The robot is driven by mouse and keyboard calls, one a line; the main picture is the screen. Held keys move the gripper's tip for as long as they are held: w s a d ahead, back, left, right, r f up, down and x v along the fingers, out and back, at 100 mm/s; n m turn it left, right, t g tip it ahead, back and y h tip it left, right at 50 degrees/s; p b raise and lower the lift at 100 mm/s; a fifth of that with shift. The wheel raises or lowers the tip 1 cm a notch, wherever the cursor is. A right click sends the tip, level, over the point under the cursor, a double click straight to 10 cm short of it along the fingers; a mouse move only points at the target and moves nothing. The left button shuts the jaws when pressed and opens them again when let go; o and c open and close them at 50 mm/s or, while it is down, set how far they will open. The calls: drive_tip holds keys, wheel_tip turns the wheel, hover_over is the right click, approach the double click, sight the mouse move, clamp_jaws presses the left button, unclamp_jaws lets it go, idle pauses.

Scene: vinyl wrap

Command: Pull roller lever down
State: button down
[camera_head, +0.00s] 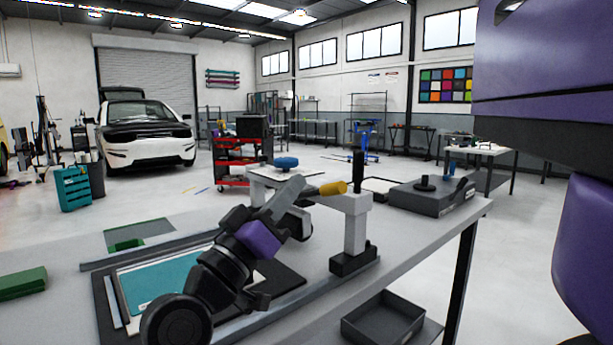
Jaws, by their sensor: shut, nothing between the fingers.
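The roller stand (355,222) is a pale frame with a crossbeam, a post on a dark foot and a blue knob (286,162), on the bench. A yellow handle (333,188) sticks out to the right at the crossbeam; it appears to be the roller lever's grip. My arm, black with a purple band, reaches up and right from the bottom. My gripper (284,200) is at its end, in front of the crossbeam and left of the yellow handle. It is shut and empty. I cannot tell whether it touches the lever. The arm hides part of the stand.
A teal sheet (150,285) lies on a dark mat under my arm. A green block (22,283) is at the left. A black upright grip (358,172) rises by the post. A dark grey box (432,195) stands at right; an open black tray (383,322) sits below.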

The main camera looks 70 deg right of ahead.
drive_tip(key=v, duration=0.3)
drive_tip(key=shift+w+a+f, duration=0.15)
drive_tip(key=shift+w+a, duration=0.05)
drive_tip(key=shift+a, duration=0.1)
idle(0.4)
